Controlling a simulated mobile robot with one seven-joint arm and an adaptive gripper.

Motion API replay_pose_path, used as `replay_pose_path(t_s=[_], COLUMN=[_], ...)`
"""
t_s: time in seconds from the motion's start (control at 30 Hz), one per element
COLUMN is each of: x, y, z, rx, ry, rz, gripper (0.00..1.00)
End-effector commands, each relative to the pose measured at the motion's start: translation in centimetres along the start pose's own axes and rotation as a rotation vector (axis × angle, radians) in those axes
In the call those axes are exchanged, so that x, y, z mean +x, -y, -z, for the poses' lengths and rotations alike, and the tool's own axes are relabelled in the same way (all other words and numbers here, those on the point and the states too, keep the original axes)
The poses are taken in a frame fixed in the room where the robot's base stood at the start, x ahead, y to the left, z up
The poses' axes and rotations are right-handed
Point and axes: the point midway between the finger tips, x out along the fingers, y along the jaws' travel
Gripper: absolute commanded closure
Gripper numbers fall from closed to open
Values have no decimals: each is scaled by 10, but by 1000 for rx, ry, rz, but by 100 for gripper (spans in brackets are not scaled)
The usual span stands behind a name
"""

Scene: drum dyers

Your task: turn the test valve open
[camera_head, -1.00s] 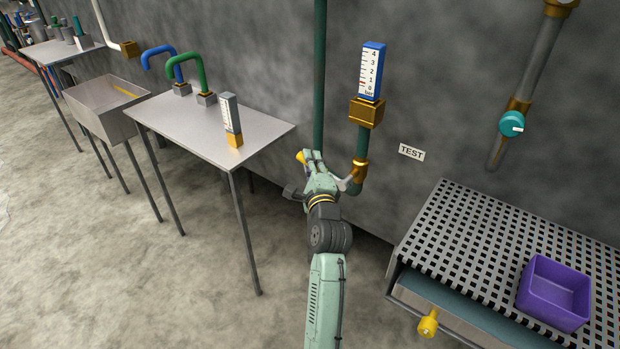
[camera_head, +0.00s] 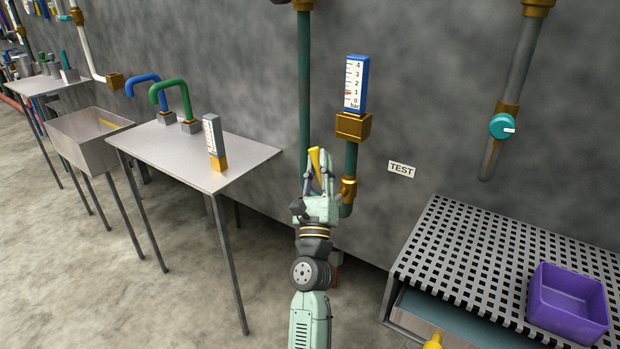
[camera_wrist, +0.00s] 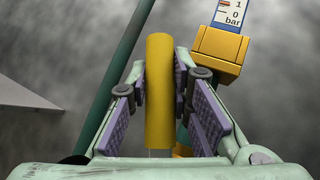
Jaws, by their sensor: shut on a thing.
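The yellow handle (camera_head: 314,158) of the test valve points upward, leaning slightly left, on the green pipe left of the TEST label (camera_head: 401,169). My gripper (camera_head: 320,175) is shut on it from below. In the wrist view the yellow handle (camera_wrist: 159,90) stands nearly upright between the purple finger pads. My gripper hides the valve body and the foot of the handle. A blue-framed gauge (camera_head: 354,84) above has its red mark near 1. Its lower end also shows in the wrist view (camera_wrist: 231,14).
A metal table (camera_head: 190,160) with a grey gauge block (camera_head: 214,143) stands left of my arm. A perforated bench (camera_head: 450,240) with a purple bin (camera_head: 568,302) is at right. A vertical green pipe (camera_head: 304,90) runs close left of the handle.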

Motion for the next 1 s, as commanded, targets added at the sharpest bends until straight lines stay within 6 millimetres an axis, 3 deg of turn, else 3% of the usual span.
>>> replay_pose_path(t_s=[0.5, 1.0], x=[-11, -12], y=[34, 41], z=[2, 1], rx=[228, 269], ry=[67, 77], rz=[239, 282], gripper=[100, 100])
